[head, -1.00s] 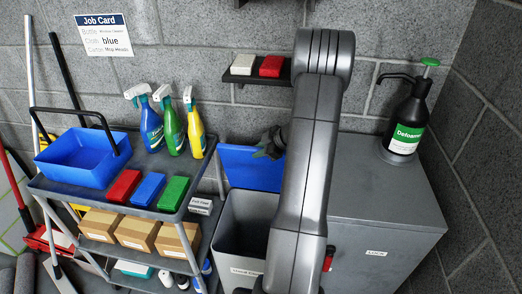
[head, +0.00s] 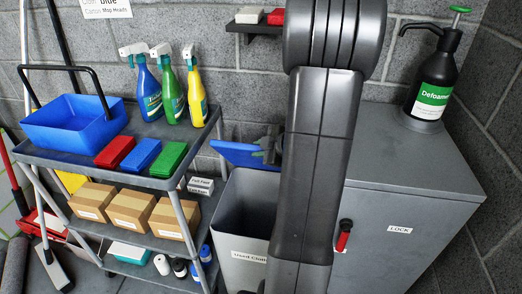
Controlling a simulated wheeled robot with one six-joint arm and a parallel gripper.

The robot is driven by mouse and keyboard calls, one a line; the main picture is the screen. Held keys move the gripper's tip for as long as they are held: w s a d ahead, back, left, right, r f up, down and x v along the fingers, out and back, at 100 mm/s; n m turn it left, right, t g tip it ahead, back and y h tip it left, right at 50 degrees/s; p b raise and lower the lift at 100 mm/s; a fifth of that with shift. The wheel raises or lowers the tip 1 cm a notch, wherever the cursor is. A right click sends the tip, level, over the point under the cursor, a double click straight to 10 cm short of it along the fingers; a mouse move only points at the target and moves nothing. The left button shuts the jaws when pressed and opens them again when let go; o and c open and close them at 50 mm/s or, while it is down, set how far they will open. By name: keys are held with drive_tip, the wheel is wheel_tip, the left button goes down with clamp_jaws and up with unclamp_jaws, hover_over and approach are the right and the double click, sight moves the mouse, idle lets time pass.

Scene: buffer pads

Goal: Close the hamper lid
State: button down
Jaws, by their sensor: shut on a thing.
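The hamper (head: 245,228) is a grey open-topped bin labelled "Used Cloths", between the shelf cart and the grey cabinet. Its blue lid (head: 235,153) is raised at the back of the opening and tilted, showing as a narrow blue panel. The hamper's dark inside shows below it. My gripper (head: 268,147) is shut on the lid near its right part. My arm hides the lid's right end and the hamper's right side, so the exact grip on the edge is partly hidden.
The cart (head: 70,152) at left holds a blue bucket (head: 75,122), spray bottles (head: 172,95), coloured pads (head: 142,155) and boxes (head: 132,212). The cabinet (head: 410,200) with a red handle (head: 343,235) stands right, a Defoamer bottle (head: 432,90) on top. A small wall shelf (head: 255,28) is behind.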

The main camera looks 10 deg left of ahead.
drive_tip(key=shift+s+f+b, duration=0.25)
drive_tip(key=shift+s+b, duration=0.05)
drive_tip(key=c, duration=1.3)
unclamp_jaws()
drive_tip(key=shift+o, duration=0.2)
